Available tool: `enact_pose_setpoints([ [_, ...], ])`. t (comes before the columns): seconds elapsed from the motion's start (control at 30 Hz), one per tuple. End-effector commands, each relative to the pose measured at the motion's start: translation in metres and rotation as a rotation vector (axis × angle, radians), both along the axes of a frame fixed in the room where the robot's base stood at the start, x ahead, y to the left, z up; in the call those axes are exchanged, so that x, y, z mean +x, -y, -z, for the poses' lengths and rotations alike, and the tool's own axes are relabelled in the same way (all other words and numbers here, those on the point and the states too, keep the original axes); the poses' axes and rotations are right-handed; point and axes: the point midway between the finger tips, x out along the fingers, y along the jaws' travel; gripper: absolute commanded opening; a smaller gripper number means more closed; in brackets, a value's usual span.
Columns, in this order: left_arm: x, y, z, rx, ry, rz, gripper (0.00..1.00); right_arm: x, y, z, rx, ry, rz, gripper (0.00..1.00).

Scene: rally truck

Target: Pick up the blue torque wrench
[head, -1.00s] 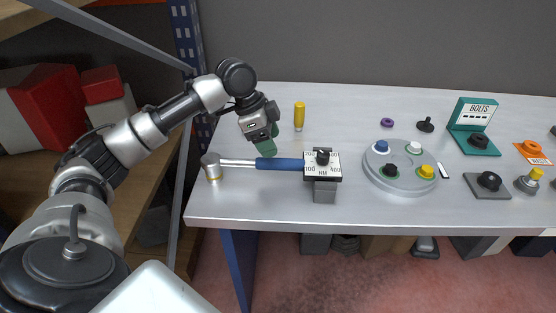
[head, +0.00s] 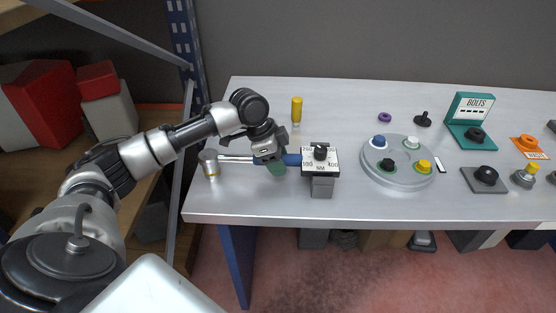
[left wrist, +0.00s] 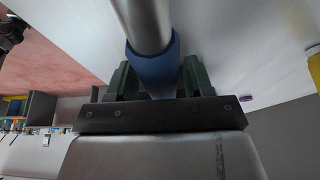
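The blue torque wrench (head: 292,159) lies across the left part of the table. Its silver shaft and round head (head: 209,162) point left, and its right end is at the white scale block (head: 321,160). My left gripper (head: 276,165) is over the blue handle and hides part of it. In the left wrist view, the blue handle (left wrist: 154,72) lies between my green fingers (left wrist: 158,78). The fingers look open around it, with a narrow gap at the right finger. My right gripper is not in view.
A yellow-handled tool (head: 297,108) stands behind the wrench. To the right are a round grey tray with coloured knobs (head: 398,177), a purple ring (head: 385,117), a black knob (head: 423,119) and a teal bolts stand (head: 470,108). A rack upright (head: 184,40) stands left of the table.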

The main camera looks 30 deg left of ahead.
Motion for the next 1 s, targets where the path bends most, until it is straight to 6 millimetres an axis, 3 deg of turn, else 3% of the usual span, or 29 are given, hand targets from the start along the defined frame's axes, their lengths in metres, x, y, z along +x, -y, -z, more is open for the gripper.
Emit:
enact_pose_setpoints([
  [0.03,0.000,0.000,0.000,0.000,0.000,0.000,0.44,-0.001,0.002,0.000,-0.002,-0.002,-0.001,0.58],
  [0.33,0.000,0.000,-0.001,0.000,0.001,0.000,0.00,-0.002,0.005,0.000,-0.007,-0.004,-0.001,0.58],
  [0.77,0.001,0.000,-0.008,-0.001,0.006,-0.001,0.00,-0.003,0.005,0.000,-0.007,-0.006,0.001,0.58],
  [1.0,0.002,0.000,-0.039,-0.002,0.009,0.000,0.00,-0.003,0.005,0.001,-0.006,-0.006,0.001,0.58],
])
